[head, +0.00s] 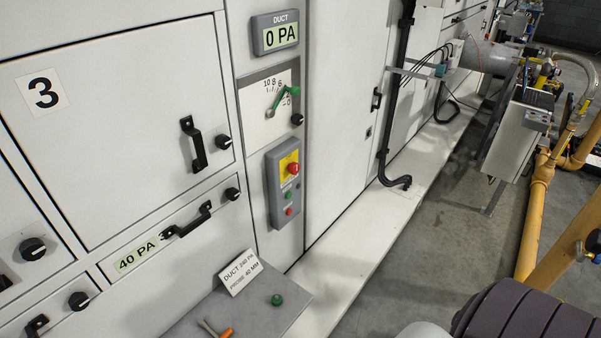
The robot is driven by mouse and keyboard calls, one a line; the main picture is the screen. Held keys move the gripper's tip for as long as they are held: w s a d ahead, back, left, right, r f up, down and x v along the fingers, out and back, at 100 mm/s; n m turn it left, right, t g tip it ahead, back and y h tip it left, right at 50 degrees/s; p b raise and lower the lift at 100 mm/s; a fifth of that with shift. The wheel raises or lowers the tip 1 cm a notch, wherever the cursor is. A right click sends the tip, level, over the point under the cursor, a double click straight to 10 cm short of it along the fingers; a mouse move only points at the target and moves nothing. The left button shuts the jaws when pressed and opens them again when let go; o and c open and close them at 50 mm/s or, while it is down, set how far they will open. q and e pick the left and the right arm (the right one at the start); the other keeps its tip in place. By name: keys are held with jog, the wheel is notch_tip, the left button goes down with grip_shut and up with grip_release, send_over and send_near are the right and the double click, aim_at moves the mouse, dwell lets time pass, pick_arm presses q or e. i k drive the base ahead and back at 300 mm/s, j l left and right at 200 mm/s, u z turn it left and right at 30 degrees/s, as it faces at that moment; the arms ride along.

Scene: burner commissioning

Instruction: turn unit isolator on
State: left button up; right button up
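No part in the head view carries a readable isolator label, so I cannot tell which one is the unit isolator. Black rotary knobs sit on the grey cabinet (120,130): one by the upper door handle (223,142), one beside the lower drawer handle (232,194), one at lower left (33,249) and one below it (79,301). Another small black knob (297,119) is beside the dial gauge (268,105). A grey control box (284,183) has a red button on a yellow plate (291,166), with small green and red buttons below. Neither gripper is in view.
A duct display (276,34) reads 0 PA; a label (139,252) reads 40 PA. A grey shelf (250,298) juts out below, holding a sign (240,272), a green knob and an orange-handled tool. Yellow pipework (535,215) stands at right. Grey floor (440,235) between is clear.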

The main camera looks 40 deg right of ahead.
aim_at(294, 168)
jog(key=l+z, duration=0.1)
jog(key=z, duration=0.9)
jog(key=k+l, duration=0.05)
